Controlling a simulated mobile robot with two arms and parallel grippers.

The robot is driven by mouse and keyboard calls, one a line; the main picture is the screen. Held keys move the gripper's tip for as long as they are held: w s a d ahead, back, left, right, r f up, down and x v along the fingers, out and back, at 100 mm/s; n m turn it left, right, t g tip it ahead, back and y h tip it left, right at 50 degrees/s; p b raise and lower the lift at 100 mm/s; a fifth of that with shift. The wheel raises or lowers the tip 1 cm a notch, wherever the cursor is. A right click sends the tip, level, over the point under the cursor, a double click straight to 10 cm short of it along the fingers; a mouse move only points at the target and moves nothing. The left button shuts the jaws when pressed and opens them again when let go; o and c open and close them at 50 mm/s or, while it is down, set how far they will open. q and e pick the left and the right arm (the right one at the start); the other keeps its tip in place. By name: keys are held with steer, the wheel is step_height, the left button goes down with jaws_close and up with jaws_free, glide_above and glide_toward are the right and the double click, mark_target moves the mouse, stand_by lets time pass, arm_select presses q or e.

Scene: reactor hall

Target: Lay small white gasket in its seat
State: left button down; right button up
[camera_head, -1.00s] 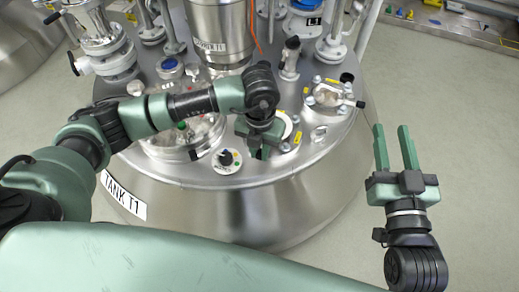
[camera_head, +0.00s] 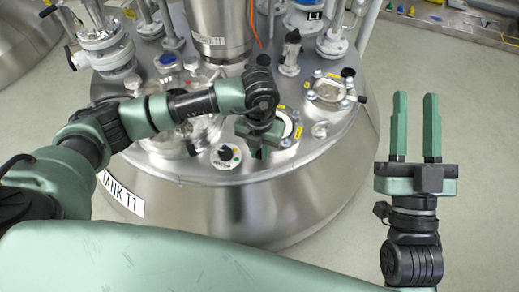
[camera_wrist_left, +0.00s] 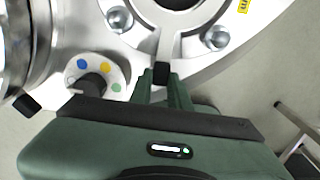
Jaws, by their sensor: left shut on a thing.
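The small white gasket (camera_head: 287,124) shows as a pale ring at the round flanged opening on the tank lid's front right. In the left wrist view the pale ring (camera_wrist_left: 180,22) lies around the dark hole, with a black tab (camera_wrist_left: 162,73) on the near side. My left gripper (camera_head: 260,150) is low at the near edge of this opening, its fingers (camera_wrist_left: 164,84) shut on the black tab. I cannot tell whether the ring is flat in its seat or just above it. My right gripper (camera_head: 416,95) is open and empty, off to the right of the tank.
A dial with coloured dots (camera_head: 226,156) sits left of the opening; it also shows in the left wrist view (camera_wrist_left: 96,78). Bolts (camera_wrist_left: 216,38) stand around the flange. A clamped sight port (camera_head: 330,92) and pipes crowd the lid behind.

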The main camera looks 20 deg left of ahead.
arm_select(q)
steer(key=shift+f, duration=0.1)
stand_by(0.3)
steer(key=c, duration=1.3)
jaws_free()
steer(key=shift+o, duration=0.2)
